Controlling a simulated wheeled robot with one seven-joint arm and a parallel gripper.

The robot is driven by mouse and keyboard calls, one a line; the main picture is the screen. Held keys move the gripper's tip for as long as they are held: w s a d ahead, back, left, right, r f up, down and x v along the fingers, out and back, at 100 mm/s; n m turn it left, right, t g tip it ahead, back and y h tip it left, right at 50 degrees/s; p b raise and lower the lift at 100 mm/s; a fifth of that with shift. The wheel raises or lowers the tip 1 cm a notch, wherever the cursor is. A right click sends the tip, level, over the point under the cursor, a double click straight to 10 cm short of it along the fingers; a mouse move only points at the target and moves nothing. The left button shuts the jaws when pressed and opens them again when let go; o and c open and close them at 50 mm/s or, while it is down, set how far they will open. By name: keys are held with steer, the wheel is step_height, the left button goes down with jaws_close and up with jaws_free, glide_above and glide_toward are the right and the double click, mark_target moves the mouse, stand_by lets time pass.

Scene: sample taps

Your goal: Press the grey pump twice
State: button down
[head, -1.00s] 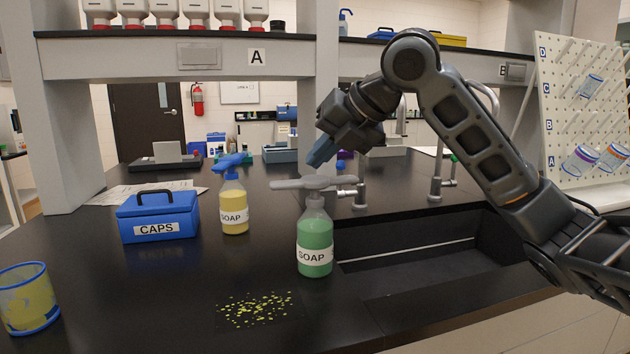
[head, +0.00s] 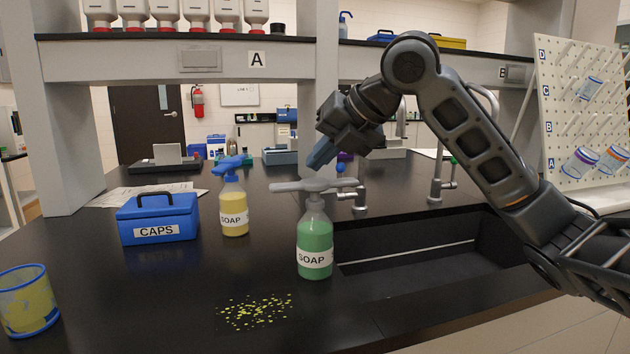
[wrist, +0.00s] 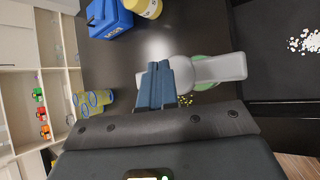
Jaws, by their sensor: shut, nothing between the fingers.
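The grey pump (head: 315,185) tops a clear bottle of green soap (head: 315,245) that stands upright on the black bench, left of the sink. Its broad head and spout also show in the wrist view (wrist: 218,69). My gripper (head: 320,157) is shut and empty, pointing down above the pump, with a visible gap between them in the head view. In the wrist view its closed blue-grey fingers (wrist: 157,70) overlap the left end of the pump head. The green bottle is mostly hidden under the pump there.
A yellow soap bottle with a blue pump (head: 233,205) stands to the left, beside the blue CAPS box (head: 157,220). A yellow-and-blue cup (head: 27,300) is at the front left. The sink (head: 420,260) and taps are to the right. Yellow specks (head: 254,311) lie in front.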

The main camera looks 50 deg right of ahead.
mark_target(321, 181)
stand_by(0.7)
steer(key=shift+f+b, duration=0.4)
steer(key=shift+f, duration=0.05)
steer(key=shift+f+b, duration=0.75)
steer(key=shift+f, duration=0.15)
stand_by(0.9)
steer(key=shift+r, duration=0.1)
steer(key=shift+r+p, duration=0.95)
steer(key=shift+r, duration=0.25)
steer(key=shift+r+p, duration=1.8)
steer(key=shift+r, duration=0.8)
steer(key=shift+s+f, duration=0.1)
